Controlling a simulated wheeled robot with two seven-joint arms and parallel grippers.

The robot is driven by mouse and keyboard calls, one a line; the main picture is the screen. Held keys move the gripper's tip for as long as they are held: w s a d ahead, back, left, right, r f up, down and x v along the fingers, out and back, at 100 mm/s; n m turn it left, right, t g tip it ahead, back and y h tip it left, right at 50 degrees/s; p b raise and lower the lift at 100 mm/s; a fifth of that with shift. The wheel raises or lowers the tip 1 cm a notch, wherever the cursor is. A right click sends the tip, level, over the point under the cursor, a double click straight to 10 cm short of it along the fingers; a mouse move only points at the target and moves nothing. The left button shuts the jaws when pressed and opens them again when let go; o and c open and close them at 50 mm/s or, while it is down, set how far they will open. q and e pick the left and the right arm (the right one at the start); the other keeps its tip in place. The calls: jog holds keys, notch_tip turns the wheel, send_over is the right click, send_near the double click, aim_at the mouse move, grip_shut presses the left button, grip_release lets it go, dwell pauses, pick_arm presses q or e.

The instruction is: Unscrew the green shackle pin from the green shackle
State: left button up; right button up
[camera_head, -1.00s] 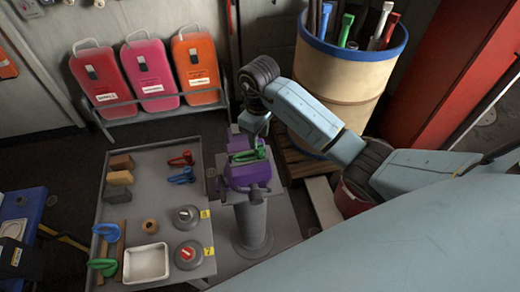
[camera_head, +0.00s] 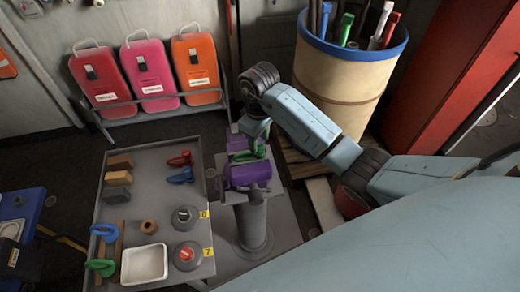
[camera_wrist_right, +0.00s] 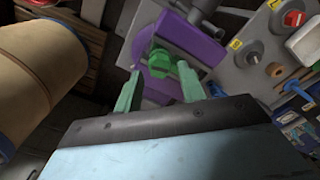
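The green shackle (camera_head: 261,152) sits at the purple-jawed vise (camera_head: 250,174) on a grey post. In the right wrist view a green part (camera_wrist_right: 159,62), which looks like the shackle with its pin, shows against the purple jaws (camera_wrist_right: 200,47). I cannot clearly separate pin from shackle. My right gripper (camera_head: 256,140) is just above and beside the shackle in the head view. In the wrist view its two greenish fingers (camera_wrist_right: 160,90) are spread apart, with the green part ahead of the gap. I cannot tell whether they touch it. My left gripper is not in view.
A grey tray table (camera_head: 153,190) left of the vise holds a red shackle (camera_head: 180,159), a blue shackle (camera_head: 181,176), wooden blocks, a white dish (camera_head: 145,263) and round weights. A large cream barrel (camera_head: 338,85) stands behind my right arm. Cases hang at the back wall.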

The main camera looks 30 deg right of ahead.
jog(key=shift+f, duration=0.1)
jog(key=shift+f+b, duration=0.5)
jog(key=shift+f, duration=0.4)
jog(key=shift+c, duration=0.4)
grip_shut()
jog(key=n, duration=0.3)
jog(key=shift+d+r+p, duration=0.1)
jog(key=shift+r+p, duration=0.05)
jog(key=shift+p, duration=0.2)
jog(key=n, duration=0.4)
jog(key=shift+n, duration=1.4)
